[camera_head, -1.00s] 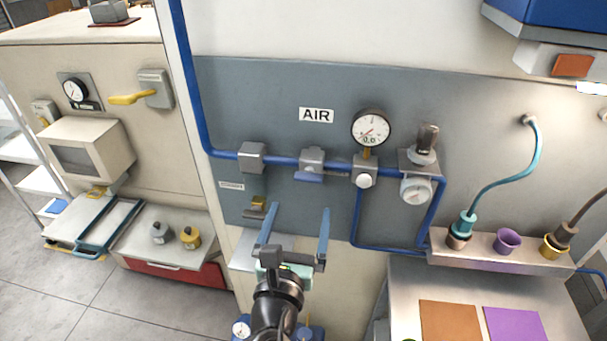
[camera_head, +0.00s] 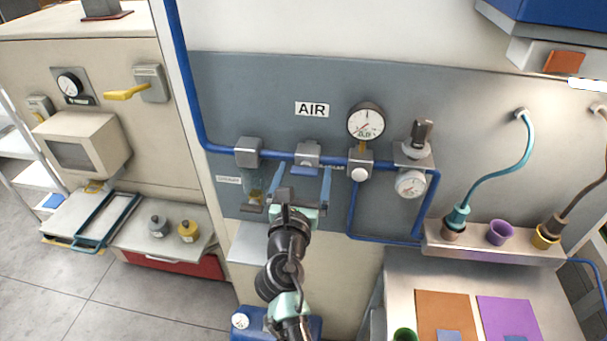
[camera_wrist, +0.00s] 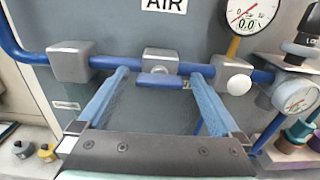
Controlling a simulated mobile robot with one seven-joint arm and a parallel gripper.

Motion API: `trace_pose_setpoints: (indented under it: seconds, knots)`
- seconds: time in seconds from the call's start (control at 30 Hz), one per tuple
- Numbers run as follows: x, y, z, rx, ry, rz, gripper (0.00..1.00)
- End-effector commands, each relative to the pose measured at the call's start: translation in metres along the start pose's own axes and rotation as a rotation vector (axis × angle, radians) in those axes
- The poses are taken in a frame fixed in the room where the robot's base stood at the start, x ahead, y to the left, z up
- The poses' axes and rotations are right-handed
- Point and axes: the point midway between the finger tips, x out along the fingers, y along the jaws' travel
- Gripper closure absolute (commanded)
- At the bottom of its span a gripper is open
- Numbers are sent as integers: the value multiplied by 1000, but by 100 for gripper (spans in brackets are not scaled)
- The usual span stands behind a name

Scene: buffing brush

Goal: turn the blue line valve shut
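The blue line valve is a grey block (camera_head: 307,153) on the blue pipe below the AIR label. Its blue lever handle (camera_wrist: 158,80) lies roughly parallel to the pipe, just below and in front of it. My gripper (camera_head: 304,169) is open and empty, its two blue fingers pointing at the panel. In the wrist view my gripper (camera_wrist: 159,75) has one finger on each side of the handle, with gaps between. I cannot tell how far the fingertips are from the panel.
A pressure gauge (camera_head: 366,122), a fitting with a white knob (camera_head: 360,165) and a regulator (camera_head: 414,170) stand close to the right. A bench (camera_head: 400,270) lies lower right.

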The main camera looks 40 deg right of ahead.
Motion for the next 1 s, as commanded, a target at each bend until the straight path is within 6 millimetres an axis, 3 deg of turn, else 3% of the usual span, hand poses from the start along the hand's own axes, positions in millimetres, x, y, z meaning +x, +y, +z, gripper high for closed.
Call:
trace_pose_setpoints:
  seconds: [0.07,0.43,0.73,1.0]
  knots:
    - [0,0,0,0,0,0,14]
    - [0,0,0,0,0,0,81]
    - [0,0,-1,31,0,0,83]
    - [-1,0,-2,186,1,1,83]
